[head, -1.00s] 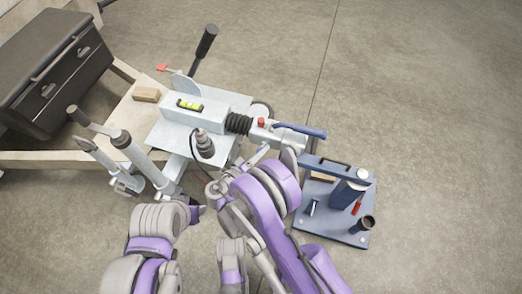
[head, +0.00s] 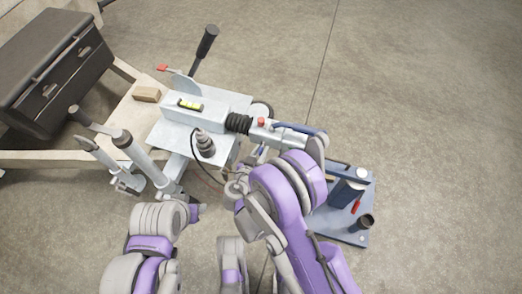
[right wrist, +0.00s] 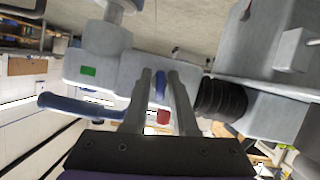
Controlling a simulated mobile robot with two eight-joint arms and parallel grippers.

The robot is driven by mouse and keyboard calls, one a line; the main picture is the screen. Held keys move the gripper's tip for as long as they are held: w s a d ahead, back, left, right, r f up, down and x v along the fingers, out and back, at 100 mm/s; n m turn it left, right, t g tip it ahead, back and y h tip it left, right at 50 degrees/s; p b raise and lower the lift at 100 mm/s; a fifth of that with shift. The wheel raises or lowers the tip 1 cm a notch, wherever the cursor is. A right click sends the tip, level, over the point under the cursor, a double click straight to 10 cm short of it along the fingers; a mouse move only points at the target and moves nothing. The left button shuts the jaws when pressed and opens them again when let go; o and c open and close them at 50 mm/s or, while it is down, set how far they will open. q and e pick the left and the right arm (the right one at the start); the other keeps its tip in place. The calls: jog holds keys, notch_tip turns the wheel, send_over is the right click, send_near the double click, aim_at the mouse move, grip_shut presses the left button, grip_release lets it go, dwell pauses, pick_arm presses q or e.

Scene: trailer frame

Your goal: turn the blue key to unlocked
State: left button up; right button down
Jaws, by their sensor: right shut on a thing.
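The blue key (right wrist: 160,84) shows in the right wrist view on the grey coupling body (right wrist: 125,73), between the tips of my right gripper (right wrist: 161,76). My right gripper's two fingers are closed on it, one on each side. A green mark (right wrist: 88,71) shows on the coupling body to the left of the fingers. In the head view the coupling (head: 288,138) lies right of the black bellows (head: 238,123); my right arm hides the key and the fingertips. My left arm is low at the left, and its gripper's fingers do not show.
A red knob (head: 262,122) stands beside the bellows. A blue lever (head: 310,129) runs along the coupling; it also shows in the right wrist view (right wrist: 80,105). A blue tool board (head: 350,235) lies at the right. A level (head: 190,104) rests on the drawbar. The floor beyond is clear.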

jog(key=shift+w+r+m+y, duration=0.1)
jog(key=shift+m+y, duration=0.3)
jog(key=shift+m, duration=0.1)
dwell(0.3)
jog(key=c, duration=0.9)
grip_release()
jog(key=p+v, duration=0.1)
jog(key=v, duration=0.5)
jog(key=b, duration=0.3)
send_near(260, 153)
jog(key=shift+w+d+f, duration=0.15)
jog(key=shift+w+f, duration=0.1)
jog(key=shift+f, duration=0.1)
